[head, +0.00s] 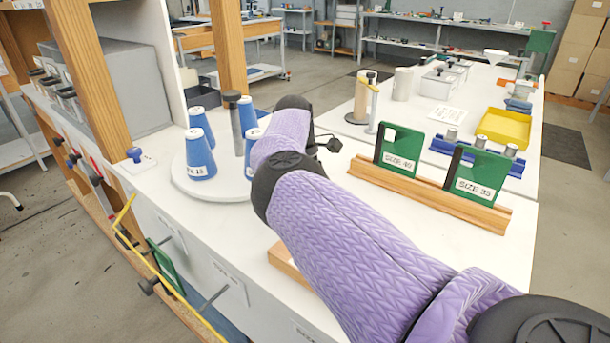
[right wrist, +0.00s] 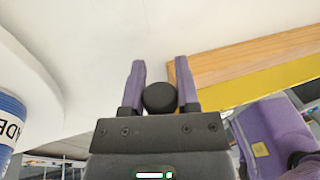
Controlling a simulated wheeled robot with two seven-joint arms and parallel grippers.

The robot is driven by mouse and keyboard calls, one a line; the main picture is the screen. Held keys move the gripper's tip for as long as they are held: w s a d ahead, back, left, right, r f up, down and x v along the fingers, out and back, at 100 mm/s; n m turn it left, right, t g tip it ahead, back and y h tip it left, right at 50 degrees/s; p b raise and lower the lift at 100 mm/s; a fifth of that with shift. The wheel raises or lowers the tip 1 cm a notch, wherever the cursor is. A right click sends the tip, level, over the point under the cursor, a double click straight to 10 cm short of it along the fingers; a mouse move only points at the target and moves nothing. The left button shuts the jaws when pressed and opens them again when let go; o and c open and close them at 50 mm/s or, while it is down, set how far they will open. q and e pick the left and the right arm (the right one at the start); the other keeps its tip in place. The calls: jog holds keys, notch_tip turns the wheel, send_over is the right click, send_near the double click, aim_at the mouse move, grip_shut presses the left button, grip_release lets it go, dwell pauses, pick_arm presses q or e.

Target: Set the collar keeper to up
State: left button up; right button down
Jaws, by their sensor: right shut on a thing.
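In the right wrist view, my right gripper (right wrist: 160,85) has its two purple fingers on either side of a round black knob (right wrist: 160,97) and is shut on it. I cannot tell whether this knob belongs to the collar keeper, nor which way the keeper is set. In the head view my purple right arm reaches from the lower right across the white bench (head: 335,225). Its black wrist end lies near the round white turntable (head: 185,180), and the fingers are hidden there. My left gripper is in neither view.
Several blue cones (head: 200,160) stand on the turntable around a grey post (head: 232,120). A wooden rail (head: 425,192) holds green cards marked SIZE 40 (head: 398,150) and SIZE 35 (head: 476,176). A yellow tray (head: 508,128) is farther right. A wooden block (head: 285,262) lies beside my arm.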

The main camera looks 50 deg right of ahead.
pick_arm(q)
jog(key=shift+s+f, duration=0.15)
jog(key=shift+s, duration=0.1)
pick_arm(e)
jog(key=shift+f, duration=0.15)
